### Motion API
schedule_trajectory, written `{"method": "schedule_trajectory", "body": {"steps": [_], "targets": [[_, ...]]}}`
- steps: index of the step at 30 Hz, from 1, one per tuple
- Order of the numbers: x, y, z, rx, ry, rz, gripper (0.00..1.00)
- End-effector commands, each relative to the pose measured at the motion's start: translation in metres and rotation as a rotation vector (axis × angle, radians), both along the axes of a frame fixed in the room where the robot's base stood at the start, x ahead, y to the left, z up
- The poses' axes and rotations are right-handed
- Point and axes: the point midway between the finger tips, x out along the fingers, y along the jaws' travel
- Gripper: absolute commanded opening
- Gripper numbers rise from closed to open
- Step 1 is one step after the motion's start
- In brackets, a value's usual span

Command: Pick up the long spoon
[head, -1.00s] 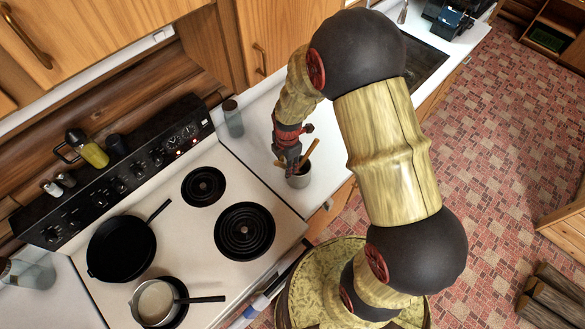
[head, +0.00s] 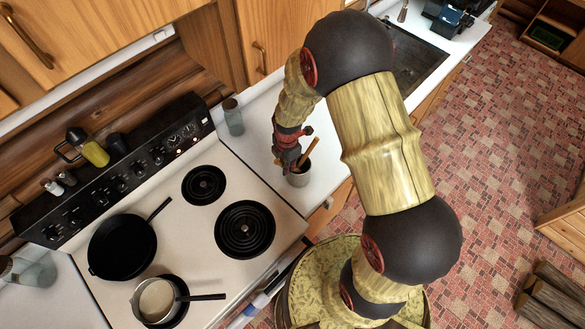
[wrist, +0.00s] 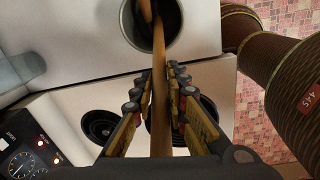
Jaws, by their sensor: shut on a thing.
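The long wooden spoon (wrist: 159,75) stands tilted in a grey metal cup (head: 298,178) on the white counter. The cup also shows at the top of the wrist view (wrist: 172,40). My gripper (wrist: 160,85) is shut on the spoon's handle, with one row of finger pads on each side of it. In the head view my gripper (head: 289,160) is just above the cup's left rim. The spoon's lower end is hidden inside the cup. A brown handle (head: 311,147) rises from the cup to the right of my gripper in the head view.
The stove (head: 160,235) lies left of the cup, with a black pan (head: 122,247) and a small pot (head: 157,300) on it. A glass jar (head: 233,118) stands on the counter behind. The counter right of the cup is clear up to the sink (head: 420,70).

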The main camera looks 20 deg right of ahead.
Motion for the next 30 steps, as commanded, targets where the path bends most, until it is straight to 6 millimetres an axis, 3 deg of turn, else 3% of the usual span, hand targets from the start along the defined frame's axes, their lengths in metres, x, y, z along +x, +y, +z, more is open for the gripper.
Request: {"method": "schedule_trajectory", "body": {"steps": [30], "targets": [[0.005,0.007,0.011,0.0,0.0,-0.002,0.0]]}}
